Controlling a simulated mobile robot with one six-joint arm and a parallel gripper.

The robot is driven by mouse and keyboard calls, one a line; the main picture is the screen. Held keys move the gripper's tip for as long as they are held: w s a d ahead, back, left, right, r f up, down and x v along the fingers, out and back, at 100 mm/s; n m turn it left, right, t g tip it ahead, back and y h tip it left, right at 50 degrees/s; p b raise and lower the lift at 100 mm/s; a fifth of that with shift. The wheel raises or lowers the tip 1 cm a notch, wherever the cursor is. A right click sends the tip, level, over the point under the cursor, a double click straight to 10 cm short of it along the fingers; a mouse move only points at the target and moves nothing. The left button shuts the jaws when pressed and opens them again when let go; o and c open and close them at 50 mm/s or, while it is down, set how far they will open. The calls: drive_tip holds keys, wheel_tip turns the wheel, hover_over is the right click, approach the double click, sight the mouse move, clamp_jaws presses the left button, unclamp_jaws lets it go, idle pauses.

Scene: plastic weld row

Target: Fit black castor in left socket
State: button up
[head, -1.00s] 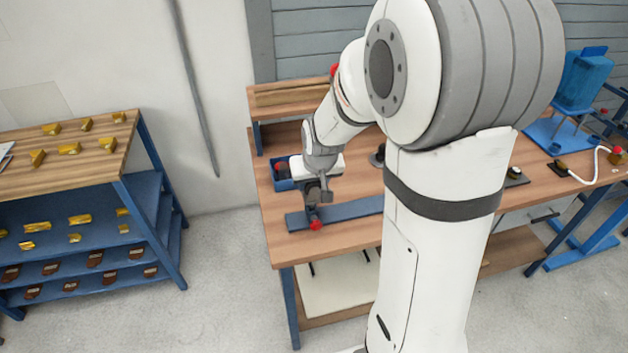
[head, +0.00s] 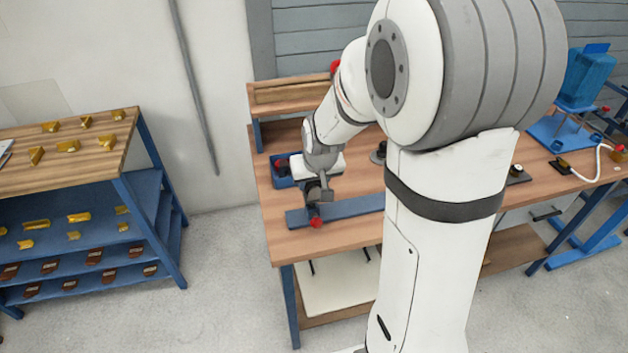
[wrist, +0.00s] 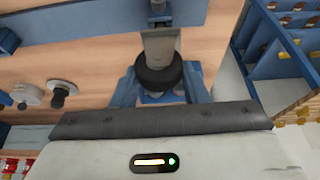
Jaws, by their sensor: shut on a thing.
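The black castor (wrist: 158,72) shows in the wrist view as a dark round wheel with a grey plate-like part above it. My gripper (wrist: 160,88) is shut on it, with a blue finger on each side. In the head view my gripper (head: 314,198) is low over the left end of a blue rail (head: 355,209) on the bench, and the castor is hard to make out there. A red part (head: 316,222) shows just below the gripper at that end. The left socket is hidden, and I cannot tell whether the castor touches it.
A blue bin (head: 282,176) with red pieces stands behind the gripper on the bench (head: 275,235). A dark knob-like part (head: 378,154) stands right of it. A shelf rack (head: 150,190) with yellow and brown parts is at left. Floor between is clear.

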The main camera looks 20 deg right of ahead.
drive_tip(key=shift+f, duration=0.1)
drive_tip(key=shift+f+b, duration=0.75)
drive_tip(key=shift+b, duration=0.05)
drive_tip(key=shift+f+b, duration=0.45)
drive_tip(key=shift+b, duration=0.15)
idle(1.0)
drive_tip(key=o, duration=1.5)
drive_tip(key=shift+o, duration=0.2)
drive_tip(key=shift+r, duration=0.1)
drive_tip(key=shift+r+p, duration=2.35)
drive_tip(key=shift+r, duration=1.1)
